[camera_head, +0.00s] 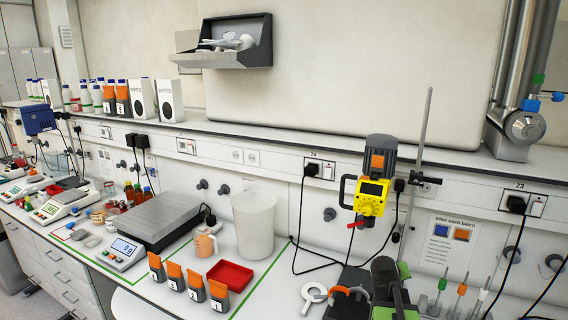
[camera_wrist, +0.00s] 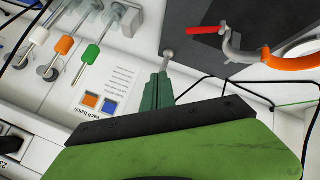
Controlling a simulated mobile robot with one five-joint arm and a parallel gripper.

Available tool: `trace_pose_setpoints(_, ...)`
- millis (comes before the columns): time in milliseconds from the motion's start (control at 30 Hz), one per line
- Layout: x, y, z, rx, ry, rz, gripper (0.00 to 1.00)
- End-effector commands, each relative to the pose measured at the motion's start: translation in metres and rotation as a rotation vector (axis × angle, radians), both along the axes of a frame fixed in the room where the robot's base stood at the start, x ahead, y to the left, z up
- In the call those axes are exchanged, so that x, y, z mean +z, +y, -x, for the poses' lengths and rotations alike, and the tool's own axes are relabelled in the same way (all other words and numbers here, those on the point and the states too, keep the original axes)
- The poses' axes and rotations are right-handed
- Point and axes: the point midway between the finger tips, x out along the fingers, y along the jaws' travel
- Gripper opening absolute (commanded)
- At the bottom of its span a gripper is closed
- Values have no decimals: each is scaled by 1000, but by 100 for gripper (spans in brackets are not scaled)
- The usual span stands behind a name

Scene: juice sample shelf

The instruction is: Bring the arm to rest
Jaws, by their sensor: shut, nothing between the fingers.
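My gripper (camera_wrist: 160,88) shows in the wrist view with its green fingers together and nothing between them. In the head view, my arm and gripper (camera_head: 388,284) are at the bottom, right of centre, low over the bench in front of the yellow stirrer motor (camera_head: 372,197). The exact fingertips are hard to make out there. In the wrist view, the fingers point toward the wall side, between the notice (camera_wrist: 100,90) and a dark grey plate (camera_wrist: 235,30). I cannot tell whether they touch anything.
Upright stirring rods (camera_head: 460,294) stand right of my gripper. Further left are labelled orange-and-grey holders (camera_head: 196,286), a red tray (camera_head: 230,275) and a white beaker (camera_head: 254,225). A black cable hangs behind.

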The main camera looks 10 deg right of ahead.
Motion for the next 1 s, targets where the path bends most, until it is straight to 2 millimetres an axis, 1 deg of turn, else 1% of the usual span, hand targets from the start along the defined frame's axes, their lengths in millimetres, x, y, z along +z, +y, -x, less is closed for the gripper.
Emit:
trace_pose_setpoints(33, -23, 43, 2, 14, 47, -74, 0)
trace_pose_setpoints(67, -34, 67, 4, 20, 79, -121, 0)
trace_pose_setpoints(100, -48, 99, 9, 28, 124, -181, 0)
trace_pose_setpoints(167, -67, 148, 20, 44, 198, -267, 0)
trace_pose_setpoints(200, -77, 180, 29, 57, 251, -319, 0)
trace_pose_setpoints(267, -90, 224, 45, 76, 331, -391, 0)
trace_pose_setpoints(300, -97, 250, 56, 89, 381, -430, 0)
trace_pose_setpoints(400, -107, 301, 82, 118, 491, -505, 0)
trace_pose_setpoints(500, -110, 329, 100, 135, 561, -548, 0)
trace_pose_setpoints(600, -110, 339, 107, 142, 589, -563, 0)
trace_pose_setpoints(1000, -109, 339, 107, 140, 589, -564, 0)
